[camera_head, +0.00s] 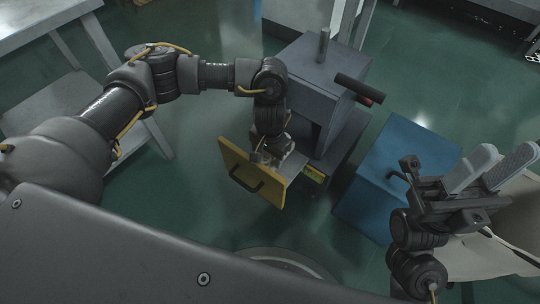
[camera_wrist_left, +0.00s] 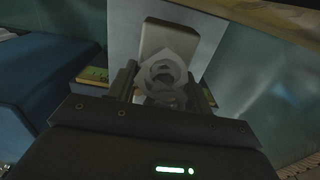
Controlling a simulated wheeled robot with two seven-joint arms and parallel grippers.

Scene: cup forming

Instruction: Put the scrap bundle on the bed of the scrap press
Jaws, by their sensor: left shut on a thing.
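The scrap press (camera_head: 318,85) is a grey-blue box with a rod on top and a dark lever. Its bed (camera_head: 293,167) is a pale plate drawn out at the front, behind a yellow front panel (camera_head: 240,172) with a black handle. My left gripper (camera_head: 272,157) is over the bed and shut on the scrap bundle. In the left wrist view the bundle (camera_wrist_left: 163,78) shows as grey ring-like metal pieces at the fingers, with the pale bed behind it. I cannot tell whether it touches the bed. My right gripper (camera_head: 491,170) is raised at the right, fingers apart and empty.
A blue box (camera_head: 410,145) with a handle stands right of the press, close to my right gripper. A grey metal table (camera_head: 40,20) is at the upper left. Green floor is open between the table and the press.

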